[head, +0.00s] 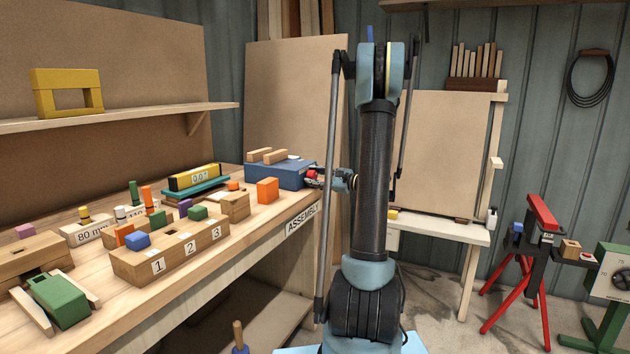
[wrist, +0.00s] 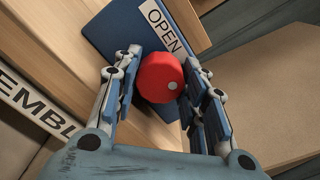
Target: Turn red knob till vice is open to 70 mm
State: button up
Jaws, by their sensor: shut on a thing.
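The vice (head: 280,174) is a blue block at the far end of the bench, with two pale wooden jaws on top and a gap between them. Its red knob (head: 312,176) faces right, towards my gripper (head: 338,180). In the wrist view the red knob (wrist: 160,80), with a pale dot on its face, sits between the fingers of my gripper (wrist: 161,66). My gripper is shut on the knob. A label reading OPEN (wrist: 165,28) is on the blue vice body behind it. The jaws are out of the wrist view, and the gap's width cannot be read.
An orange block (head: 267,190) stands on the bench just in front of the vice. A numbered wooden block (head: 170,262), a spirit level (head: 195,177) and several coloured pieces are nearer. The ASSEMBLY label (head: 303,219) marks the bench's front edge.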

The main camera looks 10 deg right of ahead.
jog(key=shift+s+a, duration=0.1)
jog(key=o, duration=1.1)
jog(key=shift+c, duration=0.2)
jog(key=m, duration=0.4)
jog(key=shift+m, duration=0.4)
jog(key=v, duration=1.8)
jog(key=s+a+f+n+g+h, duration=0.1)
jog(key=s+a+n+g+h, duration=0.3)
jog(key=a, duration=0.8)
jog(key=s+a+f+n+g+h, duration=0.1)
jog(key=s+a+f+n+h, duration=0.1)
jog(key=s, duration=0.5)
jog(key=s+a+f+n+g+h, duration=0.1)
jog(key=s+a+f+n+g, duration=0.1)
jog(key=s, duration=0.5)
jog(key=shift+s+a+f+n+g+h, duration=0.35)
jog(key=shift+a+f+n, duration=0.35)
jog(key=shift+a+n, duration=0.75)
